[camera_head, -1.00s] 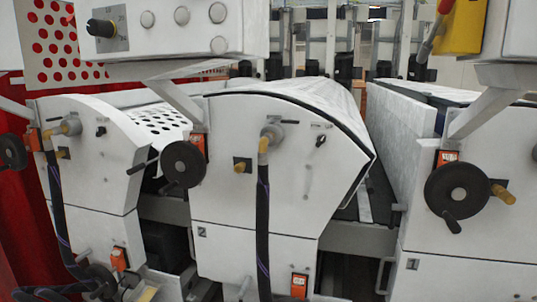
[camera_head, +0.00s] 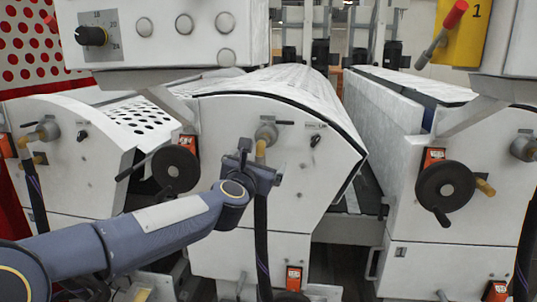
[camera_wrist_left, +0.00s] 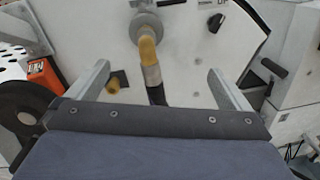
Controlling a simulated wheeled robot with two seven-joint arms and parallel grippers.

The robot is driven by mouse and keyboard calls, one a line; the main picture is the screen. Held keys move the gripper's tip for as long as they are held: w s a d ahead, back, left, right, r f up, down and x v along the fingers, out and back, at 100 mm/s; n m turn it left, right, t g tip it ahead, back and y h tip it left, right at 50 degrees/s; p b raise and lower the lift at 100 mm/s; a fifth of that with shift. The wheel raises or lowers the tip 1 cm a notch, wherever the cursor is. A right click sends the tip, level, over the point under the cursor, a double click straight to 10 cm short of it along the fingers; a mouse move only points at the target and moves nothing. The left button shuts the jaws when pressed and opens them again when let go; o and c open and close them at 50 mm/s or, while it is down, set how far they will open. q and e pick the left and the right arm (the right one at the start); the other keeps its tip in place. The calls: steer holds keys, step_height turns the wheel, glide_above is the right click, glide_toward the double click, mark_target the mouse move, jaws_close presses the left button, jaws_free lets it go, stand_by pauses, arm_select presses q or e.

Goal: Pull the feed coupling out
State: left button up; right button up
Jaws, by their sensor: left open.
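A feed coupling (camera_head: 262,146) with a yellow-brown elbow sits in a round grey port on the front of the middle white unit. A black hose (camera_head: 262,235) hangs down from it. In the left wrist view the coupling's elbow (camera_wrist_left: 147,50) points down into the hose and is seated in the port. My left gripper (camera_head: 261,161) is just in front of the coupling, and partly hides the hose top. In the left wrist view its two fingers stand wide apart, with the elbow and hose between them, apart from both. My right gripper is not in view.
A black handwheel (camera_head: 175,170) is left of my gripper, and another handwheel (camera_head: 445,187) is on the right unit. A small yellow-brown knob (camera_wrist_left: 113,85) is close to the left finger. Similar couplings sit on the left unit (camera_head: 47,130) and right unit (camera_head: 524,148).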

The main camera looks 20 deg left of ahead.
mark_target(259, 149)
arm_select(q)
steer(key=w+a+n, duration=0.1)
steer(key=n, duration=0.1)
steer(key=w+n+y, duration=0.1)
steer(key=shift+a+r+n+y, duration=0.3)
steer(key=shift+a+n, duration=0.05)
steer(key=shift+n, duration=0.05)
steer(key=shift+w+a+r+p, duration=0.1)
steer(key=shift+w+p, duration=0.4)
steer(key=shift+w, duration=0.05)
steer(key=p+x, duration=0.2)
steer(key=x, duration=0.4)
steer(key=shift+w, duration=0.3)
steer(key=shift+w+a, duration=0.15)
steer(key=shift+w, duration=0.45)
steer(key=shift+b, duration=0.45)
